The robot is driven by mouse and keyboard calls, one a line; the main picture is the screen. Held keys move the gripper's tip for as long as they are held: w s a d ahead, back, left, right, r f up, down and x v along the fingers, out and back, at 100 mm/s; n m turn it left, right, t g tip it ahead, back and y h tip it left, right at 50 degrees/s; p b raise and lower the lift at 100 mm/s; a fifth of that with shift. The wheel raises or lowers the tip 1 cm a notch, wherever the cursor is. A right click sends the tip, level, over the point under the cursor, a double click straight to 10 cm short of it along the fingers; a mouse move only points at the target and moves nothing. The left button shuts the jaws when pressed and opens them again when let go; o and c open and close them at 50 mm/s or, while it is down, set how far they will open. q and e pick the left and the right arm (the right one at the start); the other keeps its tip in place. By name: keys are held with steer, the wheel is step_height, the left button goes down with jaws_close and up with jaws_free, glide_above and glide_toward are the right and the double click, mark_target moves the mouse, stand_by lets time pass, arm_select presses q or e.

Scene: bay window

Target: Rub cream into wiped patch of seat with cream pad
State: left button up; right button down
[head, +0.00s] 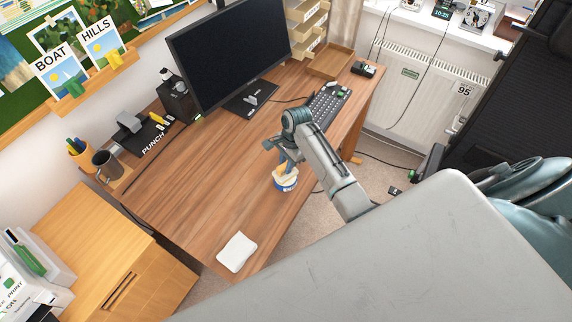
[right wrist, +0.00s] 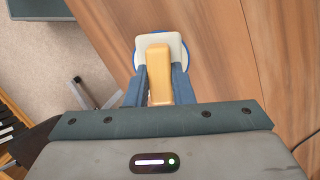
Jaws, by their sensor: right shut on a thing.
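My right gripper (head: 287,167) is over the front edge of the wooden desk (head: 215,165). It is shut on the wooden handle of the cream pad, which shows in the right wrist view (right wrist: 158,75). The pad's pale face is pointed down at a round white-and-blue tub (head: 286,183). The tub's blue rim shows around the pad in the wrist view (right wrist: 136,58). I cannot tell whether the pad touches what is in the tub. A white folded cloth (head: 237,251) lies near the desk's front corner. No wiped seat patch is clearly visible. My left gripper is out of view.
A monitor (head: 230,50), a keyboard (head: 326,104) and a wooden tray (head: 330,62) stand at the back of the desk. A mug (head: 106,164) and a punch (head: 130,122) are at the left. A black mesh panel (head: 510,95) stands at the right. The desk's middle is clear.

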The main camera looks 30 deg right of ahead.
steer(key=shift+a+v, duration=0.2)
steer(key=shift+v, duration=0.8)
steer(key=shift+a+v, duration=0.2)
steer(key=shift+v, duration=0.75)
steer(key=shift+a+v, duration=0.2)
steer(key=shift+v, duration=0.8)
steer(key=shift+s+r, duration=0.1)
steer(key=shift+s, duration=0.1)
